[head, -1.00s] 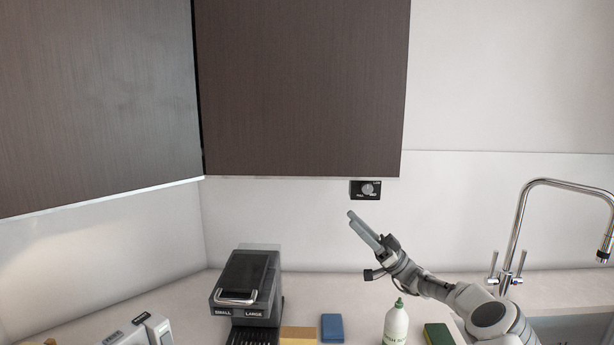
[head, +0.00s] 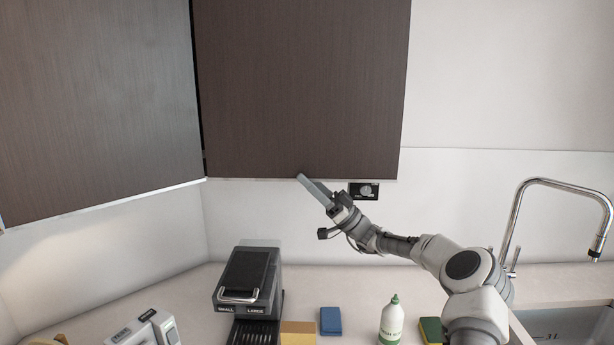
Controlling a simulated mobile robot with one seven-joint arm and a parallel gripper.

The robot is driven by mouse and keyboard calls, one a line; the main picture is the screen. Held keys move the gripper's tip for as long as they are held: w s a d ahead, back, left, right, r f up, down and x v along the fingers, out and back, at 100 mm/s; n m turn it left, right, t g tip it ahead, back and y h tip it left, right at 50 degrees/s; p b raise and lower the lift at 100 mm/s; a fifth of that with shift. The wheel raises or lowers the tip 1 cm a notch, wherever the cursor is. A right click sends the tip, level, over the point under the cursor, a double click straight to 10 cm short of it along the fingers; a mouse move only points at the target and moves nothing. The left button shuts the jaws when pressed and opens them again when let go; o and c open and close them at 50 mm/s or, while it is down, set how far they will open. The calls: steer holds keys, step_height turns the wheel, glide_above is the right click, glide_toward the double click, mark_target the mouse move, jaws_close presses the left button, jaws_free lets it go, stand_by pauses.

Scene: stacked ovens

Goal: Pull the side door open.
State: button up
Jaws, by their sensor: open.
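Two dark wood-grain cabinet doors hang on the wall. The right door (head: 302,90) faces me and looks shut. The left door (head: 95,105) stands at an angle along the left side, with a narrow dark gap between the two. I cannot tell which one is the side door, and no handle shows on either. My gripper (head: 308,183) is open and empty, with its fingers pointing up and left at the bottom edge of the right door. I cannot tell whether a finger touches that edge.
Below are a coffee machine (head: 248,290), a blue sponge (head: 330,321), a white bottle (head: 391,322) and a green-yellow sponge (head: 432,330) on the counter. A small black dial panel (head: 364,190) is on the wall behind my gripper. A tall faucet (head: 520,215) stands at the right.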

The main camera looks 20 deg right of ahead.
steer(key=shift+r, duration=0.1)
jaws_close()
stand_by(1.4)
